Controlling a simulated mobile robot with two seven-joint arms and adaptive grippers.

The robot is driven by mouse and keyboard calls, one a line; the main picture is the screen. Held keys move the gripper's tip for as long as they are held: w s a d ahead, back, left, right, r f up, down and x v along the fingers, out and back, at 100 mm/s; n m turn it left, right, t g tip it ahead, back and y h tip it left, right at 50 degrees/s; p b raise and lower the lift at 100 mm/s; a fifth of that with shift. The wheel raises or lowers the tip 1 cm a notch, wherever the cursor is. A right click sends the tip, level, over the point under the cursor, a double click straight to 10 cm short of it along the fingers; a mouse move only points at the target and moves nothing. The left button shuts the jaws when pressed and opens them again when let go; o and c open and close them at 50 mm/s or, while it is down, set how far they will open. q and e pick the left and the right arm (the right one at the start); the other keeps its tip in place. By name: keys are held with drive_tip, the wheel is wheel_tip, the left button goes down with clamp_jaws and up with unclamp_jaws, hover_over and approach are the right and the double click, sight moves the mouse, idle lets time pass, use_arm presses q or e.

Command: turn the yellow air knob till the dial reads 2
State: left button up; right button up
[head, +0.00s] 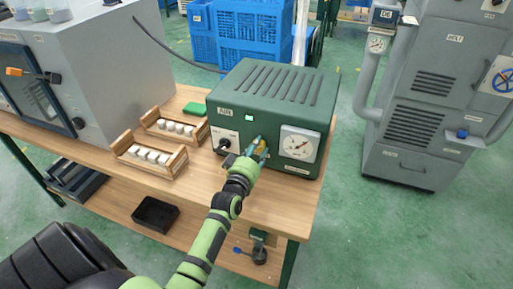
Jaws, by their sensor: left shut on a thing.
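The green air unit (275,90), labelled AIR, stands at the right end of the wooden bench. The yellow air knob (262,147) is on its front face, partly hidden by my left gripper. My left gripper (259,149) is shut on the knob. The white round dial (299,144) sits just right of the knob; its needle shows but the number it points to is too small to read. My right gripper is not in view.
Two wooden trays of white pieces (150,157) (175,127) lie left of the unit on the bench (215,178). A grey cabinet (110,60) stands at the left. A grey machine (425,100) is on the right, with green floor between.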

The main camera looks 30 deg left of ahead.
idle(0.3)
use_arm(q)
drive_tip(key=o, duration=1.1)
drive_tip(key=shift+o, duration=0.2)
drive_tip(key=v, duration=1.2)
drive_tip(key=shift+d, duration=0.15)
